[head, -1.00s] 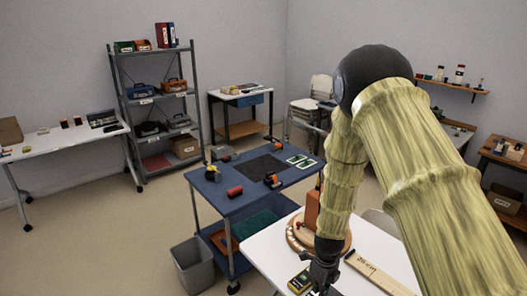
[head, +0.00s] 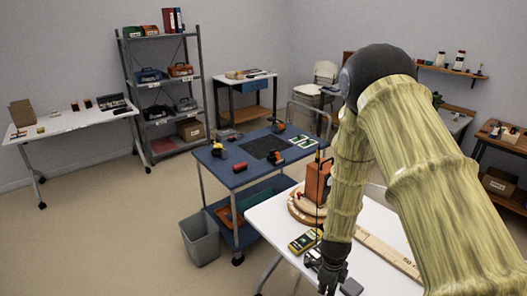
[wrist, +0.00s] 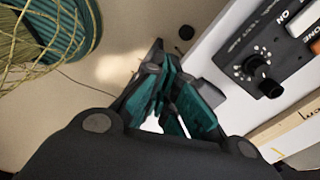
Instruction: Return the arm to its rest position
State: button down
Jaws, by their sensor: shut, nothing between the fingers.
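My arm (head: 430,170), with a bamboo-like surface and a dark elbow joint, fills the right of the head view. Its forearm hangs down, bent at the elbow. My gripper (head: 328,284) is low over the near edge of the white table (head: 268,222), partly cut off by the picture's bottom. In the wrist view the dark and teal fingers (wrist: 168,100) are together with nothing between them. A black device with a knob (wrist: 262,65) lies on the white surface to their right, apart from them.
On the table are a yellow-black meter (head: 303,242), an orange-brown box (head: 317,182) on a round wooden board, and a wooden strip (head: 388,254). A blue trolley (head: 235,178) stands beyond, with a grey bin (head: 200,240) beside it. Floor at left is open.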

jog(key=s+f+n+b, duration=0.2)
jog(key=s+f+n, duration=0.3)
jog(key=s+n, duration=0.3)
jog(key=s+d+f+n+b, duration=0.1)
jog(key=s+f+n, duration=0.4)
jog(key=s, duration=0.8)
jog(key=s+d+f+n+b, duration=0.1)
jog(key=s+f+n+b, duration=0.3)
jog(key=s+n, duration=0.7)
notch_tip(320, 180, down, 2)
jog(key=shift+f, duration=0.1)
jog(key=w+a+r+n+t+y+b, duration=0.1)
jog(key=w+r+n+t+y+b, duration=0.2)
jog(key=w, duration=1.1)
jog(key=w+r+t+y+b, duration=0.15)
jog(key=w+r+b, duration=0.3)
jog(key=w, duration=0.95)
jog(key=w+d+r+n+t+b, duration=0.1)
jog(key=w+d+r+n+b, duration=0.1)
jog(key=w+r+b, duration=0.2)
jog(key=w+d+r+n+t+y+b, duration=0.1)
jog(key=w+r+n+b, duration=0.2)
jog(key=w+r, duration=0.8)
notch_tip(320, 180, up, 4)
jog(key=shift+d+b, duration=0.35)
jog(key=shift+b, duration=0.2)
